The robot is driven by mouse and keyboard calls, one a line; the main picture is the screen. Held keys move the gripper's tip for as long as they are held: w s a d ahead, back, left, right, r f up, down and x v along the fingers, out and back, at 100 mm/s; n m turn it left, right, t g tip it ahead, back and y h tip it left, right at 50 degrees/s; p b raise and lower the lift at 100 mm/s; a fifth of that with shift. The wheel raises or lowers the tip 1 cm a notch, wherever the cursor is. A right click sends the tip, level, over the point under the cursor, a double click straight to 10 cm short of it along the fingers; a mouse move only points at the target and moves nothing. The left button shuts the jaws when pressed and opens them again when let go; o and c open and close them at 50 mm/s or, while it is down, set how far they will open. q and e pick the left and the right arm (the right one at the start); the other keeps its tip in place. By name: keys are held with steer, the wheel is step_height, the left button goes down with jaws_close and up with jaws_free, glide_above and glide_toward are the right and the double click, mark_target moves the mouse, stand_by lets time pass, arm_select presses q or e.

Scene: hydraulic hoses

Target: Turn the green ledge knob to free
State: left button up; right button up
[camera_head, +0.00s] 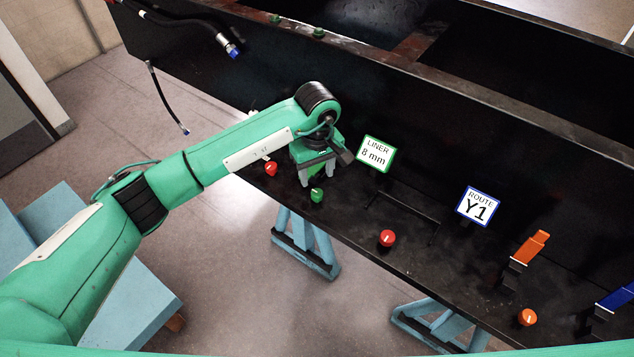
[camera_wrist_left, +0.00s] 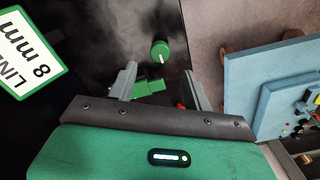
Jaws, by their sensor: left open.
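The green ledge knob (camera_head: 316,195) stands on the black ledge near its front edge, with a pale mark on its face. It also shows in the left wrist view (camera_wrist_left: 160,52), a little beyond my fingertips. My left gripper (camera_head: 316,174) is open above the ledge, just behind the knob and apart from it. In the left wrist view my left gripper's two fingers (camera_wrist_left: 160,72) are spread, and a green block-like piece (camera_wrist_left: 152,87) shows between them. Whether the fingers touch that piece is not clear. My right gripper is not in view.
A red knob (camera_head: 270,168) is left of the green one, another red knob (camera_head: 387,238) and an orange knob (camera_head: 527,317) to the right. The "LINER 8 mm" sign (camera_head: 375,154) stands close right of my gripper. An orange lever (camera_head: 529,248) stands farther right.

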mark_target(317, 192)
arm_select(q)
step_height(317, 192, down, 5)
steer(key=shift+f+p, duration=0.15)
steer(key=shift+p, duration=0.95)
steer(key=shift+f, duration=0.7)
steer(key=c, duration=1)
